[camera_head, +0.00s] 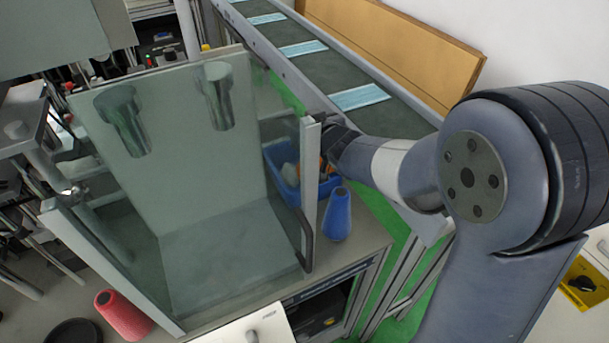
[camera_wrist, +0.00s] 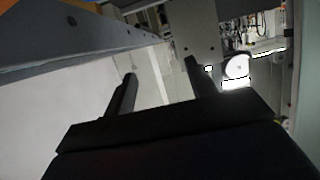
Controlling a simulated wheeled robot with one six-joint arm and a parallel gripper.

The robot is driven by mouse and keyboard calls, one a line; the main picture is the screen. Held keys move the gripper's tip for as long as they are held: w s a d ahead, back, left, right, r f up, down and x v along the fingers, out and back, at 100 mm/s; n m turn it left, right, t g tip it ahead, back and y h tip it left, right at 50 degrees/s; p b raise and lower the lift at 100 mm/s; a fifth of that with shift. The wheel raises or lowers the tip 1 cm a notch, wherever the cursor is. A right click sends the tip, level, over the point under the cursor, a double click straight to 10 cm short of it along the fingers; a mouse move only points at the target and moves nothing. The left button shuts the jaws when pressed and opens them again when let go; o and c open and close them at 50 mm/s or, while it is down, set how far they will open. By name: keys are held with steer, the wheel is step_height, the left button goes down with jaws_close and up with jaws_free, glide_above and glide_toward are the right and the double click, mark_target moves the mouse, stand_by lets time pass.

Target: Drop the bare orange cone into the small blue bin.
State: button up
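The small blue bin (camera_head: 332,187) stands on the bench behind the clear guard in the head view, partly hidden by the guard's post and my arm. A small orange patch (camera_head: 323,168) shows at the bin beside the post. It may be the orange cone, but too little shows to tell its shape or whether it lies inside.
A blue cone (camera_head: 338,213) stands on the bench in front of the bin. A red cone (camera_head: 122,315) is at the lower left. The clear guard (camera_head: 215,190) with its handle fills the middle left. A conveyor (camera_head: 315,68) carrying pale blue masks runs behind.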

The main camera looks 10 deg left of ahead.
steer(key=shift+o, duration=0.4)
steer(key=shift+s, duration=0.1)
steer(key=p+v, duration=0.1)
steer(key=v, duration=0.9)
steer(key=shift+s+d, duration=0.2)
steer(key=shift+s, duration=0.05)
steer(key=shift+w, duration=0.1)
steer(key=b+x, duration=0.1)
steer(key=x, duration=1)
step_height(320, 180, up, 5)
steer(key=p, duration=0.4)
steer(key=shift+d+f, duration=0.1)
steer(key=shift+f, duration=0.15)
